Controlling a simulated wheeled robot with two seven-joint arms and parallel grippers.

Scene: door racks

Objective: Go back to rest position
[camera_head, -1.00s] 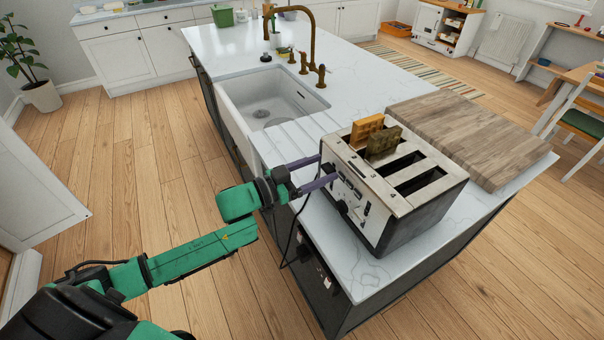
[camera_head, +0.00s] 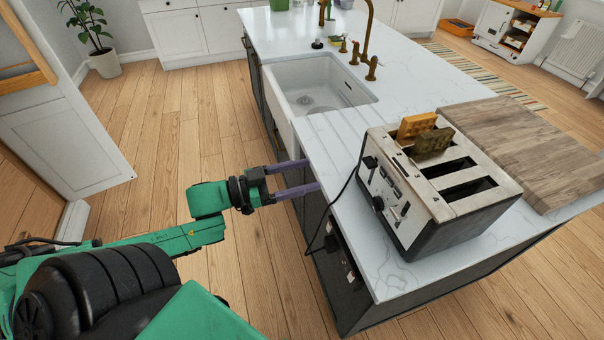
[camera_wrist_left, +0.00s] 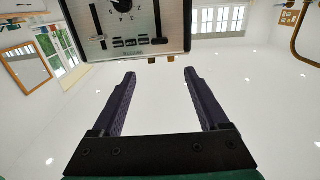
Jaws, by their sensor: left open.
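My left gripper (camera_head: 313,176) is open and empty, in the air beside the near left edge of the counter. Its two purple fingers point right towards the toaster but stand apart from it. In the left wrist view the open fingers (camera_wrist_left: 158,75) show nothing between them, and the toaster front (camera_wrist_left: 130,25) is beyond them at the top. The toaster (camera_head: 440,185) stands on the counter with two waffle-like slices (camera_head: 425,135) raised in its left slots. The other slots look empty. My right gripper is not in view.
The white counter (camera_head: 345,140) holds a sink (camera_head: 315,90), a brass tap (camera_head: 367,30) and a wooden board (camera_head: 525,150). A black cord hangs over the counter's left edge near my gripper. Wooden floor (camera_head: 150,120) is free to the left.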

